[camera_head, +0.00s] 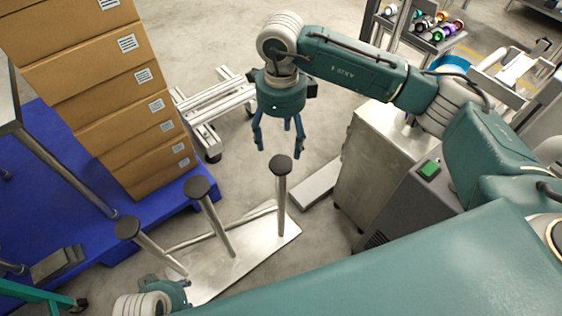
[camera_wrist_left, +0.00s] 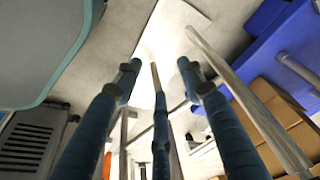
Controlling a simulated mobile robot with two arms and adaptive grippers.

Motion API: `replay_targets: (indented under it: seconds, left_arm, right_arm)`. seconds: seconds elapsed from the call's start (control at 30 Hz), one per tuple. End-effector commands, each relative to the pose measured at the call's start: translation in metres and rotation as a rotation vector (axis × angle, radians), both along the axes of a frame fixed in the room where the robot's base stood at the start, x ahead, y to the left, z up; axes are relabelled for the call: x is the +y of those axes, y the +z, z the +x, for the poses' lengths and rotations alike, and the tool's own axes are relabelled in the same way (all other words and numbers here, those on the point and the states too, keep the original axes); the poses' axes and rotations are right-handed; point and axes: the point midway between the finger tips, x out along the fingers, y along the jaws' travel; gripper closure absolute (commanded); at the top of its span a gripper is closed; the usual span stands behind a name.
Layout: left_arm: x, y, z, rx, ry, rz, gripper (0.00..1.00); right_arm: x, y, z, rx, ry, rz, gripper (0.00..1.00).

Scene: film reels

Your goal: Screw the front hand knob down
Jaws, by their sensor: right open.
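Three metal posts stand on a flat steel plate (camera_head: 245,262), each topped by a dark round knob: left knob (camera_head: 127,228), middle knob (camera_head: 197,188) and right knob (camera_head: 281,165). I cannot tell which is the front one. My right gripper (camera_head: 280,146) hangs fingers-down, open and empty, close to the right knob in the picture; whether it touches is unclear. My left wrist shows at the bottom left of the head view. In the left wrist view my left gripper (camera_wrist_left: 160,82) has its fingers spread, with nothing clearly held.
Stacked cardboard boxes (camera_head: 155,130) sit on a blue pallet (camera_head: 60,150) at left. A metal frame cart (camera_head: 215,110) stands behind. A grey cabinet (camera_head: 370,165) with a green button (camera_head: 428,168) is right of the plate. Reels lie on a shelf (camera_head: 435,38) at the back.

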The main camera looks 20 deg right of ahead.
Motion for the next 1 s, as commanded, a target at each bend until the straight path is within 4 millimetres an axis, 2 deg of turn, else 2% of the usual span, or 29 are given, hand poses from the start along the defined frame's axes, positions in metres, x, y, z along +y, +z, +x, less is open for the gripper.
replay_targets:
  seconds: [0.2, 0.4, 0.6, 0.87, 0.97, 1.0]
  left_arm:
    - [0.0, 0.018, 0.001, -0.012, 0.002, -0.001, 0.6]
    - [0.001, 0.034, 0.0, -0.02, 0.003, -0.001, 0.6]
    - [0.001, 0.042, 0.0, -0.022, 0.003, -0.001, 0.6]
    - [0.001, 0.043, 0.0, -0.023, 0.004, -0.001, 0.6]
    - [0.001, 0.043, 0.0, -0.023, 0.004, -0.001, 0.6]
    - [0.001, 0.043, 0.0, -0.023, 0.004, -0.001, 0.6]
  right_arm:
    - [0.001, -0.045, -0.002, 0.006, -0.001, 0.002, 0.31]
    - [0.001, -0.076, -0.001, 0.004, -0.002, 0.004, 0.31]
    - [0.001, -0.089, 0.0, 0.002, -0.003, 0.004, 0.31]
    - [0.001, -0.09, 0.0, 0.002, -0.002, 0.004, 0.31]
    - [0.001, -0.09, 0.0, 0.002, -0.002, 0.005, 0.47]
    - [0.001, -0.09, 0.0, 0.002, -0.002, 0.005, 0.55]
